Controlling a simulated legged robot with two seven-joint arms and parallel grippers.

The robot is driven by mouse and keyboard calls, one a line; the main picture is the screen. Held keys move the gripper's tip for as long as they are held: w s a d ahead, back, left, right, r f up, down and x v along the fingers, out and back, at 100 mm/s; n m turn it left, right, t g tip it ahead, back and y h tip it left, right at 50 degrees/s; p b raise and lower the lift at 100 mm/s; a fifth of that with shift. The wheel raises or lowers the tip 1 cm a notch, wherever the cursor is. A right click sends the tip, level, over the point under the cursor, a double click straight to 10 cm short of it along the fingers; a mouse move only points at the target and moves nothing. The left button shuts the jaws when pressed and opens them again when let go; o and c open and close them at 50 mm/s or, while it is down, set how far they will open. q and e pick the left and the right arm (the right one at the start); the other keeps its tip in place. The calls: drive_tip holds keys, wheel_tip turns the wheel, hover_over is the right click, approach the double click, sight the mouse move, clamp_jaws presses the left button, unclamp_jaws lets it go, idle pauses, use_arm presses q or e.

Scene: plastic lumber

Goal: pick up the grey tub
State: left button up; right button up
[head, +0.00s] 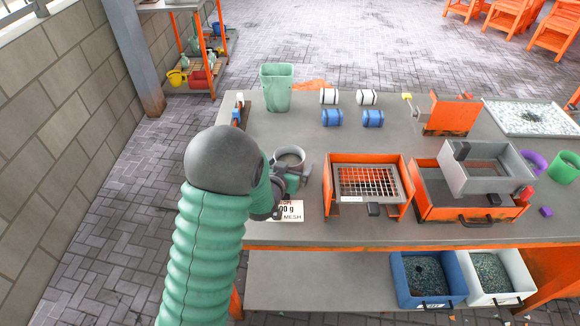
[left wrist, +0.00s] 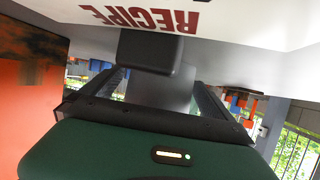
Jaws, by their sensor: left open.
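The round grey tub (head: 290,156) stands on the left part of the grey worktop, open at the top. My left gripper (head: 291,178) is at its near side, with its dark fingers around the tub's near part; the arm hides some of it. In the left wrist view, my open fingers (left wrist: 153,88) stand on either side of a grey surface (left wrist: 162,92), apparently the tub, with a black block (left wrist: 150,50) on it. I cannot tell whether the fingers touch it. My right gripper is not in view.
A white recipe card (head: 291,212) lies just in front of the tub. A green bin (head: 277,88) stands behind it. An orange sieve frame (head: 367,160) is to the right, and a grey bin (head: 487,180) sits on an orange box (head: 430,205). White and blue rolls lie behind.

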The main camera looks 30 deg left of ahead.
use_arm(q)
drive_tip(key=c, duration=1.6)
